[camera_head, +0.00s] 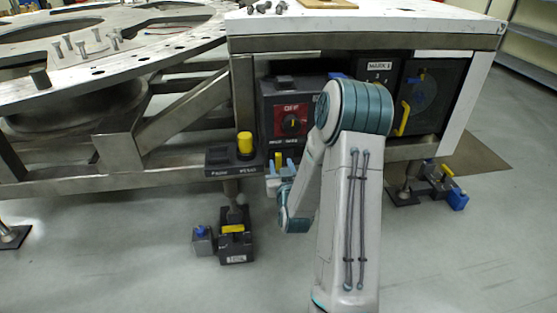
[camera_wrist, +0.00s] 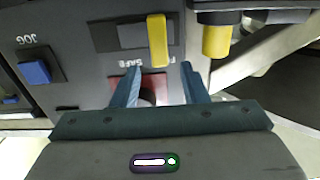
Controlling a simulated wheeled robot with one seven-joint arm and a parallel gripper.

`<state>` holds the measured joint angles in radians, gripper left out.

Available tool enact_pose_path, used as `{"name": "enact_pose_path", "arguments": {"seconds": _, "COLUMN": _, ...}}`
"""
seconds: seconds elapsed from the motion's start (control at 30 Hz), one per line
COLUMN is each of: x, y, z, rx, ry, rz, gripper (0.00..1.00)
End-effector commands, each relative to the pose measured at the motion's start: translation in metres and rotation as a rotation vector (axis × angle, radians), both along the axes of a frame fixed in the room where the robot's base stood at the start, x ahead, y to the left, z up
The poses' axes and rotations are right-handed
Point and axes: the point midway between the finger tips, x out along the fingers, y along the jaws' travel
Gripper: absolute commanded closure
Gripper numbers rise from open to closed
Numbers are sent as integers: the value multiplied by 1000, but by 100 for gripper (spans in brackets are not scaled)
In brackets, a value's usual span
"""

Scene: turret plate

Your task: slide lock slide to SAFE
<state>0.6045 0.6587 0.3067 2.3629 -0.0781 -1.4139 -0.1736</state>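The yellow lock slide (camera_wrist: 158,40) stands at the right end of a dark slot (camera_wrist: 130,36) in the upside-down wrist view. An inverted SAFE label (camera_wrist: 130,64) is left of the slide; the lettering nearer the slide is partly hidden. In the head view, the slide (camera_head: 278,158) sits low on the dark control box, below the red OFF panel (camera_head: 291,120). My gripper (camera_wrist: 160,67) is open, its blue fingers apart near the slide's end with no visible grip on it. It also shows in the head view (camera_head: 280,172), partly hidden by my arm.
A blue JOG button (camera_wrist: 35,72) is at left. A dark panel (camera_head: 421,95) with a yellow handle is further right.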

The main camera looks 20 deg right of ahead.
Motion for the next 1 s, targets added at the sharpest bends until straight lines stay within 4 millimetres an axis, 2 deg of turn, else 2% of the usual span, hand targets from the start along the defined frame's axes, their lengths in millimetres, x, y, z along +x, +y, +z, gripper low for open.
{"name": "enact_pose_path", "arguments": {"seconds": 0.1, "x": 22, "y": -7, "z": -1, "rx": 0, "ry": -3, "rz": -1, "gripper": 60}}
{"name": "enact_pose_path", "arguments": {"seconds": 0.3, "x": 45, "y": -13, "z": -1, "rx": -1, "ry": -2, "rz": 1, "gripper": 60}}
{"name": "enact_pose_path", "arguments": {"seconds": 0.47, "x": 53, "y": -15, "z": 0, "rx": 0, "ry": 0, "rz": 1, "gripper": 60}}
{"name": "enact_pose_path", "arguments": {"seconds": 0.73, "x": 54, "y": -15, "z": 0, "rx": 0, "ry": 0, "rz": 1, "gripper": 60}}
{"name": "enact_pose_path", "arguments": {"seconds": 0.77, "x": 54, "y": -15, "z": 0, "rx": 0, "ry": 0, "rz": 1, "gripper": 66}}
{"name": "enact_pose_path", "arguments": {"seconds": 0.8, "x": 54, "y": -15, "z": 0, "rx": 0, "ry": 0, "rz": 0, "gripper": 77}}
{"name": "enact_pose_path", "arguments": {"seconds": 0.9, "x": 54, "y": -15, "z": 0, "rx": 0, "ry": 0, "rz": 1, "gripper": 100}}
{"name": "enact_pose_path", "arguments": {"seconds": 1.0, "x": 54, "y": -15, "z": 0, "rx": 0, "ry": 0, "rz": 0, "gripper": 100}}
